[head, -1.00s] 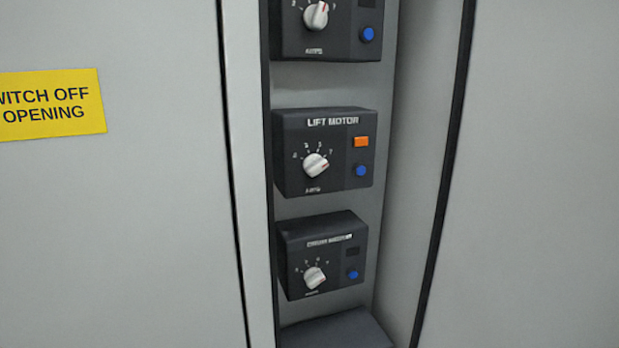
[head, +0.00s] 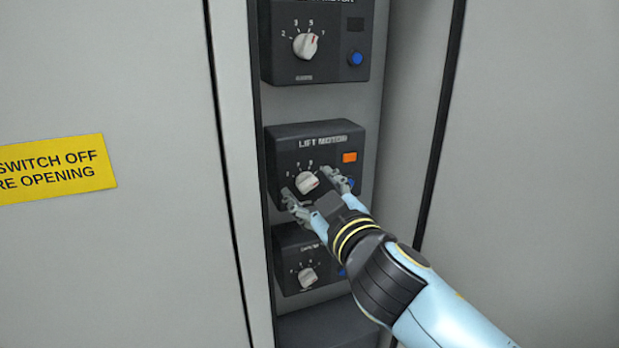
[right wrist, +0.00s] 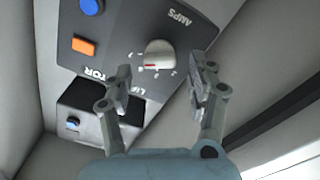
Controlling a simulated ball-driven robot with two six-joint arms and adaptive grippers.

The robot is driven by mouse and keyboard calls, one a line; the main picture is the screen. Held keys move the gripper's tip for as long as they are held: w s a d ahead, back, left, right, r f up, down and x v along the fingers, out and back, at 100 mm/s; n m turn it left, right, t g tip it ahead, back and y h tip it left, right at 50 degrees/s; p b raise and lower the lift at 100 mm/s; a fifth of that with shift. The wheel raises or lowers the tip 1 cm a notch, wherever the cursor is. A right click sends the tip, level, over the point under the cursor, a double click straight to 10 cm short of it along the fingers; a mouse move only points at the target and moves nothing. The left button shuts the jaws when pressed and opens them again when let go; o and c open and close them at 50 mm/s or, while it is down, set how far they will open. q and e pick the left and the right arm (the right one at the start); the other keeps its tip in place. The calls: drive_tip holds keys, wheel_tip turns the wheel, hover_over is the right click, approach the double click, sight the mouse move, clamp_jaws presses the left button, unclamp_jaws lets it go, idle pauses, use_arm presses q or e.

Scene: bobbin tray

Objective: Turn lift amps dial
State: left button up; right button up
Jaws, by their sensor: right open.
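The lift motor box (head: 287,150) is a dark unit in the middle of a recessed column. Its white amps dial (head: 307,183) has a red pointer mark and numbers around it. My right gripper (head: 309,186) is open in front of this box, with its fingers on either side of the dial in the head view. In the right wrist view the dial (right wrist: 159,54) lies just beyond and between the open fingertips (right wrist: 160,80), with nothing held. Whether the fingers touch the dial cannot be told. My left gripper is not in view.
The box carries an orange button (head: 349,157) and a blue button (head: 350,183) close to the right fingers. Similar dial boxes sit above (head: 280,45) and below (head: 284,243). A yellow sign (head: 60,169) is on the left grey panel.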

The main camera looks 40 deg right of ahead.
drive_tip(key=shift+x, duration=1.05)
drive_tip(key=shift+c, duration=0.4)
drive_tip(key=c, duration=1.1)
drive_tip(key=shift+o, duration=0.2)
